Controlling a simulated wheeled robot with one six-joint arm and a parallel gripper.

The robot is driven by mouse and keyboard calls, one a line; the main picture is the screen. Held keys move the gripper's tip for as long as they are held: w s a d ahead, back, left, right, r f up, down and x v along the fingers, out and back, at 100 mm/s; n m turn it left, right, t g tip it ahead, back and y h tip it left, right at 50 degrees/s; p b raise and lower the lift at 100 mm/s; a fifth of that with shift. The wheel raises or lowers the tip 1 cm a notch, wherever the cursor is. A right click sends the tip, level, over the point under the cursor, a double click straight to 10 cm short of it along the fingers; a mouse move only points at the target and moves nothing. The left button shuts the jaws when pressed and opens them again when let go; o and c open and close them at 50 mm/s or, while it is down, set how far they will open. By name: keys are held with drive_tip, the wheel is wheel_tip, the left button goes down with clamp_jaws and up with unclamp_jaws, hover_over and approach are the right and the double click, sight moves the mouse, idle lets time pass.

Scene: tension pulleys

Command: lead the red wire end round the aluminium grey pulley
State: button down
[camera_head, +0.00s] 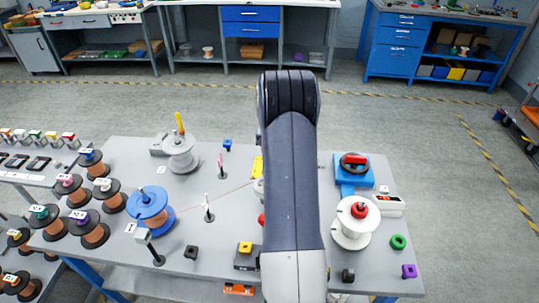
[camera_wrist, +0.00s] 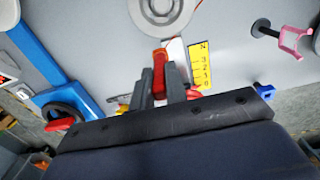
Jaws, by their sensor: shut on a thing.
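My gripper (camera_wrist: 166,82) is shut on the red wire end (camera_wrist: 160,57), which shows between the fingertips in the wrist view. A light grey round pulley (camera_wrist: 160,8) lies just beyond the fingertips at the top edge, apart from them and cut off by the frame. In the head view only a sliver of a pale disc (camera_head: 258,187) shows beside my arm, which hides my gripper. A thin reddish wire (camera_head: 232,190) runs from the blue spool (camera_head: 148,207) past a white-topped post guide (camera_head: 208,209) and goes behind my arm.
A yellow scale plate (camera_wrist: 200,66) is right of my fingers, with a pink guide (camera_wrist: 292,40) farther right. A blue device with a dark wheel (camera_wrist: 66,110) is at left. A white spool (camera_head: 352,228) and a grey spool with a yellow handle (camera_head: 181,154) stand on the table.

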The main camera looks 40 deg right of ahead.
drive_tip(key=shift+s+d, duration=0.3)
drive_tip(key=shift+s, duration=0.35)
drive_tip(key=shift+s+d+b, duration=0.15)
drive_tip(key=shift+s+b, duration=0.25)
drive_tip(key=shift+s, duration=0.95)
